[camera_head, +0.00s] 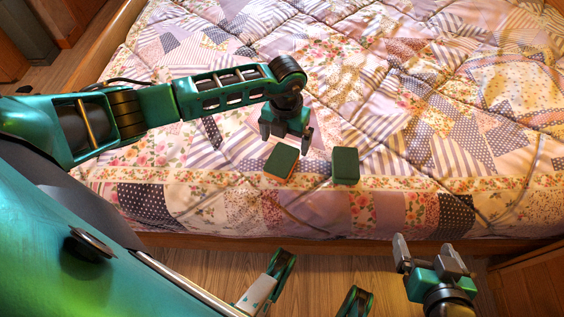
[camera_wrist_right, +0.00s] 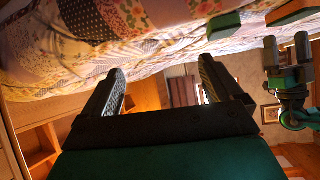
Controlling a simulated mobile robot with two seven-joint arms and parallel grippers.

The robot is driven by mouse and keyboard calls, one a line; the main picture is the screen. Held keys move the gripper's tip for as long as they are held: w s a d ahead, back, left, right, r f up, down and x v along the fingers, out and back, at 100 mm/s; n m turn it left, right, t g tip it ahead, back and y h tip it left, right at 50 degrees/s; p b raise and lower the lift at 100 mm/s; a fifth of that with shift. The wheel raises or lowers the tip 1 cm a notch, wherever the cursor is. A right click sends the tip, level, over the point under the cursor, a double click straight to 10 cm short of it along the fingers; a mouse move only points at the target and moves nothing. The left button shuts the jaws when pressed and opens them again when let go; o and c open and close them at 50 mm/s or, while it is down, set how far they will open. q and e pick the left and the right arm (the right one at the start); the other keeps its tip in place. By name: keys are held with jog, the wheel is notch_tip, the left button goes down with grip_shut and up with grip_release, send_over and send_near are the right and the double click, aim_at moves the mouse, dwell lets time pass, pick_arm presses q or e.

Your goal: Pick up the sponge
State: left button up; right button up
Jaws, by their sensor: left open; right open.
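Two green blocks lie on the quilt near the bed's front edge. The left block (camera_head: 282,160) shows an orange lower side, like a sponge; the right block (camera_head: 345,165) looks all dark green in the head view. My left gripper (camera_head: 287,136) is open and empty, pointing down just behind the left block. My right gripper (camera_head: 426,250) is open and empty, off the bed's front edge to the right.
The patchwork quilt (camera_head: 420,110) covers the bed and is otherwise clear. A wooden bed rail (camera_head: 350,244) runs along the front. Wooden cabinetry (camera_head: 535,280) stands at the lower right, near my right gripper. Wood floor lies between.

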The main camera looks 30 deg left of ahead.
aim_at(286, 152)
pick_arm(q)
notch_tip(286, 152, down, 5)
jog(key=shift+d+r+b, duration=0.1)
jog(key=shift+b, duration=0.75)
jog(key=c, duration=1.1)
